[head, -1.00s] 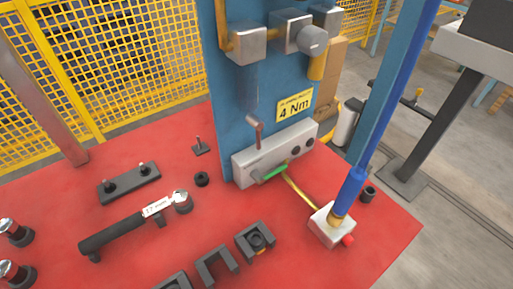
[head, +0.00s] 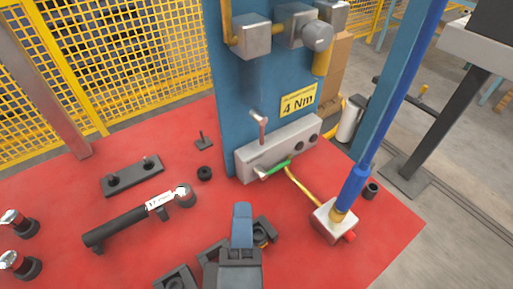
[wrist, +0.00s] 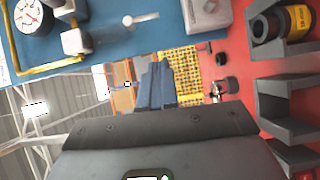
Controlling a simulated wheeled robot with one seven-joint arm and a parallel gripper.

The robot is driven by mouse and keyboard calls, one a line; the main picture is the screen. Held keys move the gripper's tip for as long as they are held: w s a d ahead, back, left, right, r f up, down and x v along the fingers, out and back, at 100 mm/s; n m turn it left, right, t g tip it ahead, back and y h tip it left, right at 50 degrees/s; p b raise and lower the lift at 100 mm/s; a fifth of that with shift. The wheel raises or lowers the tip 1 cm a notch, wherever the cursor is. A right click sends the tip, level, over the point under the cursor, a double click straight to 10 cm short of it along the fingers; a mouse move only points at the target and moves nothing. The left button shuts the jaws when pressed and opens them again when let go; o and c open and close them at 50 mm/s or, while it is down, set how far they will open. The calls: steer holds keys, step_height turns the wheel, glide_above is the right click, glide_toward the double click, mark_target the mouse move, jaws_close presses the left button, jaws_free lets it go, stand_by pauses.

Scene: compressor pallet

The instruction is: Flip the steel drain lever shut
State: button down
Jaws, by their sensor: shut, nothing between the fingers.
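A short steel lever (head: 261,130) with a pale end and a reddish stem stands out from the blue panel, just above the grey block. A pale lever with a rounded end also shows on the panel in the wrist view (wrist: 140,20). A green handle (head: 277,168) sits low on the block's front. I cannot tell for certain which one is the drain lever. My gripper (head: 242,208) is shut and empty, with its blue fingers together, below and in front of the block. Its fingers also show in the wrist view (wrist: 158,80), apart from the levers.
The grey block (head: 280,148) sits at the foot of the blue panel (head: 238,90). A torque wrench (head: 125,223) lies left on the red table (head: 180,265). Dark holders (head: 176,281) stand beside my gripper. A blue upright tool (head: 353,185) stands on the right.

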steer(key=shift+w+a+r, duration=0.1)
steer(key=shift+a+r, duration=0.3)
steer(key=shift+r, duration=0.1)
steer(key=w+d+p, duration=0.2)
steer(key=w+p, duration=0.1)
steer(key=w, duration=1)
steer(key=shift+d, duration=0.4)
